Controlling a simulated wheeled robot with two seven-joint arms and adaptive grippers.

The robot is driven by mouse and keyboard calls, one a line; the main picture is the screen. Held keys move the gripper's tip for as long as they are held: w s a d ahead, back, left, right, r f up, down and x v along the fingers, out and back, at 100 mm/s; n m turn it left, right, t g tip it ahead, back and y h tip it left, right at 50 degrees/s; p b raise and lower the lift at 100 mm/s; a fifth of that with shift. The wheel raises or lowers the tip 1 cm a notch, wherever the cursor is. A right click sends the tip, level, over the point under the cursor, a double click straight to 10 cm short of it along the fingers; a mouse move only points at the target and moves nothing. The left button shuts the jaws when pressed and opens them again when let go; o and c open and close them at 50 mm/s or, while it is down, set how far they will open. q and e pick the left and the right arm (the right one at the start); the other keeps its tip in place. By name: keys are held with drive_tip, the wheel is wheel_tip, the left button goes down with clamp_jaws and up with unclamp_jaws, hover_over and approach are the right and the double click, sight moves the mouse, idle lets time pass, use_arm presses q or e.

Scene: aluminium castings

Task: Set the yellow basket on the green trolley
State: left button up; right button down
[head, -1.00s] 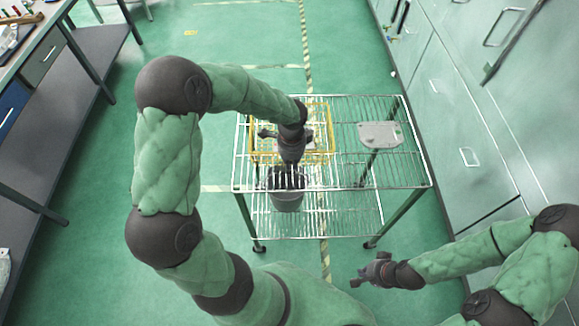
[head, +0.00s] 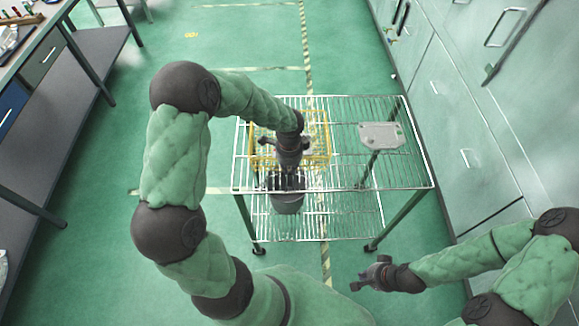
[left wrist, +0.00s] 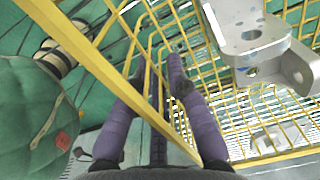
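The yellow wire basket (head: 322,150) is over the left part of the trolley's top wire shelf (head: 345,176). The trolley has dark green legs and silver wire shelves. I cannot tell whether the basket's bottom touches the shelf. My left gripper (head: 288,178) is at the basket's near side. In the left wrist view its two fingers (left wrist: 158,82) are closed in on either side of the basket's yellow wire wall (left wrist: 105,72). A grey metal bracket (left wrist: 255,35) lies in the basket. My right gripper (head: 368,276) is apart from the trolley, at the lower right; its fingers are too small to judge.
A flat grey casting (head: 381,136) lies on the right part of the top shelf. A dark grey bin (head: 287,203) shows below the top shelf. Cabinets (head: 470,120) stand at the right and a workbench (head: 75,150) at the left.

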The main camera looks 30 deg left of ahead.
use_arm(q)
drive_tip(key=shift+o, duration=0.7)
drive_tip(key=shift+r, duration=0.15)
drive_tip(key=shift+r, duration=0.35)
wheel_tip(320, 180, up, 11)
drive_tip(key=p, duration=0.3)
drive_tip(key=shift+r, duration=0.2)
drive_tip(key=shift+s+d, duration=0.1)
